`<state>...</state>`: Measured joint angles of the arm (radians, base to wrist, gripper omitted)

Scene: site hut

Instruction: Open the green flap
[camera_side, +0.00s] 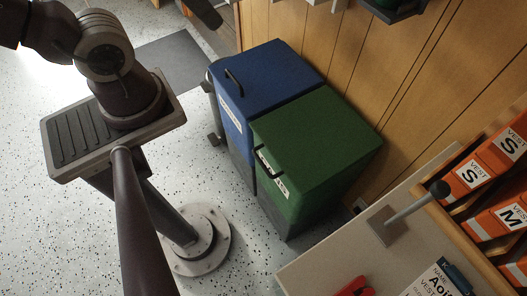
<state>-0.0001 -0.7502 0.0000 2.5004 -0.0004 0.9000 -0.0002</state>
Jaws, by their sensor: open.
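The green flap (318,139) is the flat top of a green bin (304,207). It lies shut. A black bar handle (264,162) sits at its left front edge, above a white label whose text is partly hidden. A blue bin (264,77) with its own shut lid and black handle stands against the green bin's far side. My gripper is not in view; only my arm's base and some links show at the left, apart from the bins.
A pale counter (335,240) with a grey lever (418,203), a red object (355,287) and a name card stands close at the lower right. Orange vest boxes (490,160) are behind it. A wood-panelled wall backs the bins.

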